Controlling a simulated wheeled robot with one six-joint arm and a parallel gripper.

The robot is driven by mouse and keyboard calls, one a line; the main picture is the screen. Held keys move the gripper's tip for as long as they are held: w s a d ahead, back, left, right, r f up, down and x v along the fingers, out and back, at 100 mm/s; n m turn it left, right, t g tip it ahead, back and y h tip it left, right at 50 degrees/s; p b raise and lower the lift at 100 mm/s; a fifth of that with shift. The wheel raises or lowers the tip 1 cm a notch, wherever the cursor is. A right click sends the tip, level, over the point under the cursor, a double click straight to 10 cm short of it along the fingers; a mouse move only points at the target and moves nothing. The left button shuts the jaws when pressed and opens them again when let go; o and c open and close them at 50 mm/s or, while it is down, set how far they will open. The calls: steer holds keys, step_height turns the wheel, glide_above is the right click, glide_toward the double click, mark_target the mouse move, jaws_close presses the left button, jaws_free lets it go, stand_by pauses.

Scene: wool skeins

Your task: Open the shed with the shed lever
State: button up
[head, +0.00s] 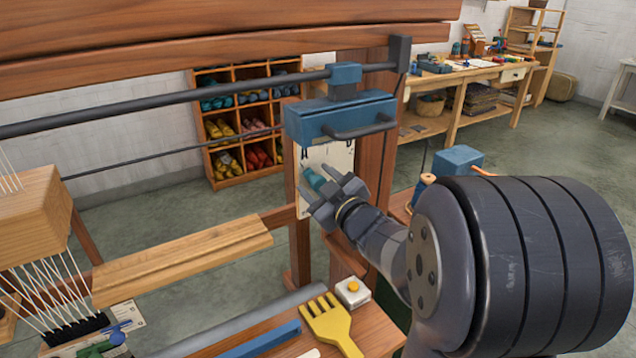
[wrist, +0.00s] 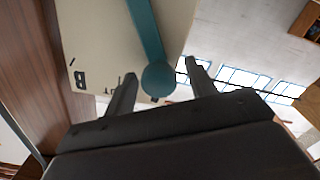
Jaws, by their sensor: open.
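The shed lever (head: 314,178) is a teal bar on a cream plate (head: 325,157) fixed to the loom's right post. In the wrist view the teal lever (wrist: 148,35) ends in a round knob (wrist: 158,78). My gripper (head: 322,190) is open at the lever's end. In the wrist view its two dark fingers (wrist: 160,88) stand on either side of the knob, with gaps visible on both sides. I cannot tell how deep the knob sits between them. The plate bears small dark marks, partly cut off or hidden.
A blue block with a dark handle (head: 340,116) hangs just above the lever. The wooden post (head: 372,130) stands close behind. A yellow comb (head: 328,322) and a white box with an orange button (head: 352,290) lie on the bench below. A blue box (head: 457,161) stands right of the post.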

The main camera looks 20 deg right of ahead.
steer(key=s+d, duration=0.2)
steer(key=s, duration=0.8)
steer(key=shift+s, duration=0.25)
steer(key=w, duration=0.3)
steer(key=w+a, duration=0.1)
steer(key=w, duration=0.3)
steer(key=w+a, duration=0.1)
steer(key=w, duration=0.2)
steer(key=shift+w, duration=0.4)
steer(key=shift+s, duration=0.1)
steer(key=shift+s, duration=0.15)
